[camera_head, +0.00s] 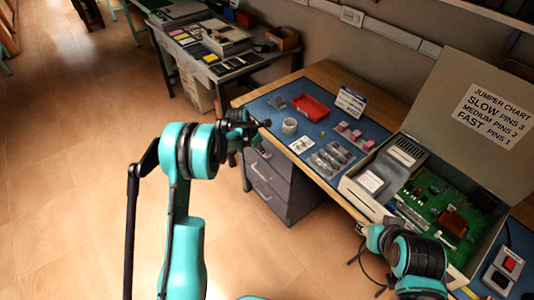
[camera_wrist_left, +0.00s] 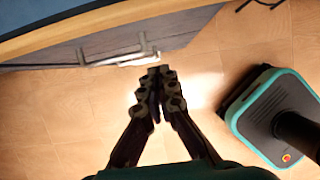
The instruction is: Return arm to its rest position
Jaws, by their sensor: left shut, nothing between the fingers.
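My left gripper (camera_head: 264,123) is held up in front of the workbench's left end. In the left wrist view, its dark fingers (camera_wrist_left: 159,72) are together with nothing between them, above the tiled floor. My teal left arm is bent at the elbow, left of the bench. My right gripper (camera_head: 362,229) is low at the right, by the front side of the open case (camera_head: 352,194). It is small and partly hidden, so its finger state is unclear.
The workbench (camera_head: 330,73) has a blue mat, a red tray (camera_head: 311,107), a grey roll (camera_head: 289,126) and small packets. The open case holds a green circuit board (camera_head: 425,198). Drawers (camera_head: 265,176) stand under the bench. The floor (camera_head: 75,150) at the left is clear.

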